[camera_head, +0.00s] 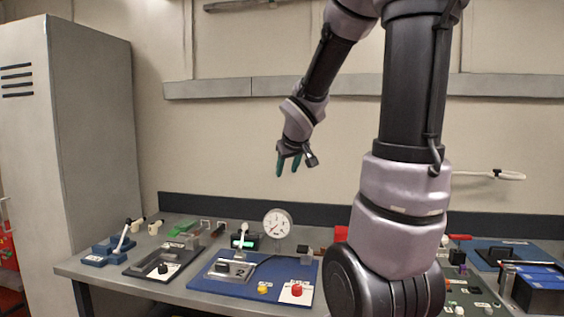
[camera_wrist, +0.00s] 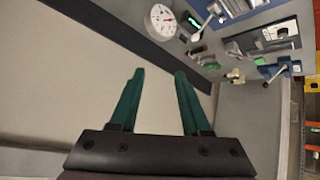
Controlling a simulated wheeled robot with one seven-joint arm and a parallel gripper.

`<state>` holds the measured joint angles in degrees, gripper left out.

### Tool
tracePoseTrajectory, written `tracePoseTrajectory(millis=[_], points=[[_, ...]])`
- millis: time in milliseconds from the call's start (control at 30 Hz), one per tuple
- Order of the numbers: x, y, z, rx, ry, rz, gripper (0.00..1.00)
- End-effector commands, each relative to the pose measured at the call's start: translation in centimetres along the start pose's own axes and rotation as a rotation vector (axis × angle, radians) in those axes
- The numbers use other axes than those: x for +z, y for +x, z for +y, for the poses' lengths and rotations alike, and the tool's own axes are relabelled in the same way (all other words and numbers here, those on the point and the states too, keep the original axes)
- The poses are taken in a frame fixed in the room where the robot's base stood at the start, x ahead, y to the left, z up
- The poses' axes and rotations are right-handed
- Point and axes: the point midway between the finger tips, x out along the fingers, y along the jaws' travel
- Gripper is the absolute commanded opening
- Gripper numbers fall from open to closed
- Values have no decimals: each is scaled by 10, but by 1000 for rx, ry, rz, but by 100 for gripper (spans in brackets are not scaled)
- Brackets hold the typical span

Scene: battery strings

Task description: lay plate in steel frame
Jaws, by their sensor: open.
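My gripper (camera_head: 288,167) is raised in front of the wall, above and behind the bench. Its two green fingers are apart with nothing between them, as the wrist view also shows (camera_wrist: 160,74). On the blue board in the head view lies a grey metal frame-like piece (camera_head: 243,269) with a black knob by it; it may be the steel frame. On the dark board to its left is a pale plate-like piece (camera_head: 172,270) with a black knob. I cannot tell for sure which piece is the plate. My gripper touches none of them.
A round white dial gauge (camera_head: 277,223) stands at the back of the blue board (camera_head: 215,288). Yellow and red knobs sit near its front edge. A lever device (camera_head: 108,250) stands at the bench's left end, near a tall grey cabinet (camera_head: 75,140). My arm hides part of the right side.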

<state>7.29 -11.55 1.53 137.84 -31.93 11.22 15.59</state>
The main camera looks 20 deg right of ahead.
Motion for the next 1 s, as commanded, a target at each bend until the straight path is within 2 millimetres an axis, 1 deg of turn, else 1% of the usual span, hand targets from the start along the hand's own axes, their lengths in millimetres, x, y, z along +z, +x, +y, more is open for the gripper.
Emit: tracePoseTrajectory(millis=[33, 67, 100, 133, 200, 300, 400, 500, 600, 1000], points=[[4, -29, -1, 6, 70, -6, 47], [10, -43, -3, 3, 116, -21, 47], [18, -63, -7, -7, 176, -40, 47], [25, -76, -11, -21, 218, -56, 47], [41, -107, -24, -66, 311, -92, 47], [62, -143, -46, -151, 412, -140, 47], [77, -170, -66, -230, 476, -176, 47], [86, -185, -77, -281, 509, -200, 47], [89, -191, -82, -302, 521, -211, 47], [89, -190, -82, -302, 522, -212, 47]])
